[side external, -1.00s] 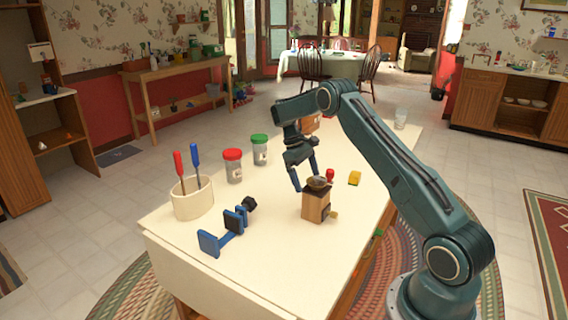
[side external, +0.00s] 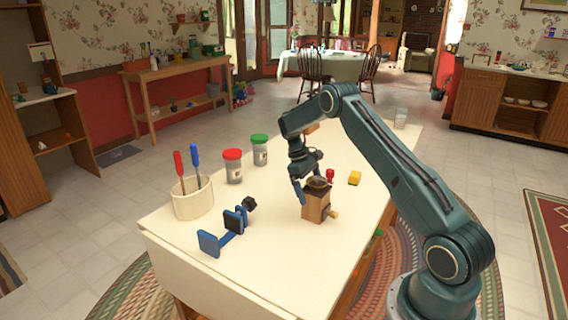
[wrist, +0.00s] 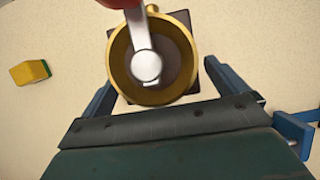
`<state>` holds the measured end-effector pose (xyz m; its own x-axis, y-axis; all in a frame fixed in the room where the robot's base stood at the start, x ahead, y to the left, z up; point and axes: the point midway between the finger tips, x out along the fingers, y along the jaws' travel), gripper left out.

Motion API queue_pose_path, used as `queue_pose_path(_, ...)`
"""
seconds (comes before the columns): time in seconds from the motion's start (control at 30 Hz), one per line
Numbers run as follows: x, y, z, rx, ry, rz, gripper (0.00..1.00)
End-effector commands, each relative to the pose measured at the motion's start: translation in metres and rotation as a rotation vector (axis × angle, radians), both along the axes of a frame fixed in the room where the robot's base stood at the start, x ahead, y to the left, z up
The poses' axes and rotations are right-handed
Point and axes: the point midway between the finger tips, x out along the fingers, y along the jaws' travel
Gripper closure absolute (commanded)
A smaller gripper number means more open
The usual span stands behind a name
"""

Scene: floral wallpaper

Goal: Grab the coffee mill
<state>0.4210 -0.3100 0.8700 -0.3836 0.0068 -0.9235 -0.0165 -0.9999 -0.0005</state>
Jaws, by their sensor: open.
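The coffee mill (side external: 316,205) stands upright on the table, with a wooden box body, a round metal bowl on top and a crank with a red knob (side external: 330,174). In the wrist view the mill's brass bowl (wrist: 118,72) and silver crank fill the upper middle, and the red knob is cut off at the top edge. My gripper (side external: 302,190) is open beside the mill's upper left side. In the wrist view its two blue fingers (wrist: 165,88) are spread to either side of the mill. I cannot tell whether either finger touches it.
A yellow and green sponge (side external: 354,178) lies right of the mill. A blue clamp (side external: 226,236), a crock (side external: 193,199) with two screwdrivers, a red-lidded jar (side external: 232,168) and a green-lidded jar (side external: 260,152) stand to the left.

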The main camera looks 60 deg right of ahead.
Motion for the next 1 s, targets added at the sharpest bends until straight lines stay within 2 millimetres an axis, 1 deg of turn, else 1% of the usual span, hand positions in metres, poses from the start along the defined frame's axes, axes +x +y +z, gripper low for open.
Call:
queue_pose_path(0.1,-0.0031,0.0003,-0.0075,0.000,0.000,0.000,0.02)
queue_pose_path(0.2,-0.0043,0.0005,-0.0103,0.001,-0.001,0.000,0.02)
queue_pose_path(0.7,-0.0042,0.0006,-0.0106,0.000,-0.001,0.000,0.02)
queue_pose_path(0.73,-0.0042,0.0006,-0.0106,0.000,-0.001,0.000,0.04)
queue_pose_path(0.77,-0.0042,0.0006,-0.0106,0.000,-0.001,0.000,0.10)
queue_pose_path(0.8,-0.0042,0.0006,-0.0106,0.000,-0.001,0.000,0.18)
queue_pose_path(0.87,-0.0042,0.0006,-0.0106,0.000,-0.001,0.000,0.29)
queue_pose_path(1.0,-0.0041,0.0006,-0.0105,0.000,-0.001,0.000,0.57)
